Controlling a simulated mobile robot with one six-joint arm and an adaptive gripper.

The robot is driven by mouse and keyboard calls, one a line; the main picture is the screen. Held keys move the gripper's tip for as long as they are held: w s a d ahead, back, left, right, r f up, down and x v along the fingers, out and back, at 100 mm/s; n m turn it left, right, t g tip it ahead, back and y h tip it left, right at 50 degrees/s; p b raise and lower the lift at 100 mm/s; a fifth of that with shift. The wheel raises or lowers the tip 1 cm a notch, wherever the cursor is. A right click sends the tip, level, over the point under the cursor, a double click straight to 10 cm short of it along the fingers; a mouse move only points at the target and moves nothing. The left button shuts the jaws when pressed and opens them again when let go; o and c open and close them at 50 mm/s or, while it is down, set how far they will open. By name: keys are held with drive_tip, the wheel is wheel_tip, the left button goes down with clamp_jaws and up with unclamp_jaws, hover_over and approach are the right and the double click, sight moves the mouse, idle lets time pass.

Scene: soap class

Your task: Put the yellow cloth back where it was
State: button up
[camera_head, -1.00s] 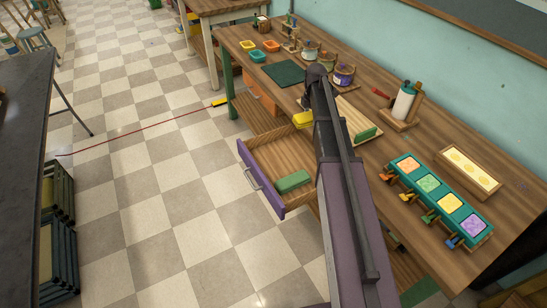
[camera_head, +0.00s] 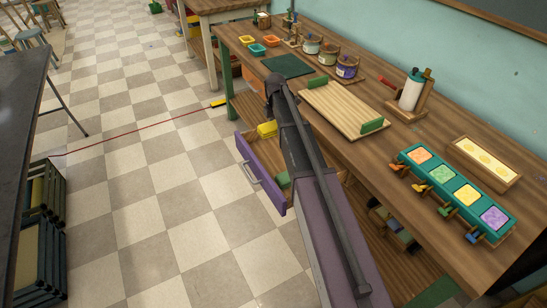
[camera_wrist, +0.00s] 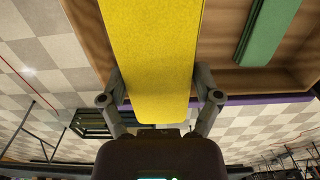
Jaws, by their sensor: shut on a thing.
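The yellow cloth (camera_wrist: 152,60) is a flat folded strip. My gripper (camera_wrist: 160,92) is shut on it, one finger along each side. In the head view the yellow cloth (camera_head: 267,129) shows just left of my arm, at the far end of the open drawer (camera_head: 262,178). The drawer has a purple front and a wooden inside. In the wrist view the cloth lies over the drawer's wooden floor; I cannot tell whether it touches it. A green cloth (camera_wrist: 268,30) lies in the drawer beside it, apart from the yellow one. My arm hides part of the drawer.
The workbench top (camera_head: 395,150) stands above the drawer, with a wooden board with green ends (camera_head: 345,107), a teal tray of coloured soaps (camera_head: 455,193), jars (camera_head: 346,67) and a dark green mat (camera_head: 287,66).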

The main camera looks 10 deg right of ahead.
drive_tip(key=shift+w+a+f, duration=0.1)
drive_tip(key=shift+a+f, duration=0.45)
drive_tip(key=shift+a, duration=0.25)
drive_tip(key=shift+f+b, duration=0.1)
drive_tip(key=shift+b, duration=0.25)
drive_tip(key=b, duration=0.6)
hover_over(271, 151)
wheel_tip(271, 151, down, 6)
drive_tip(key=shift+f, duration=0.1)
drive_tip(key=shift+f+b, duration=1.8)
drive_tip(key=shift+b, duration=0.1)
drive_tip(key=shift+f, duration=0.15)
drive_tip(key=o, duration=0.8)
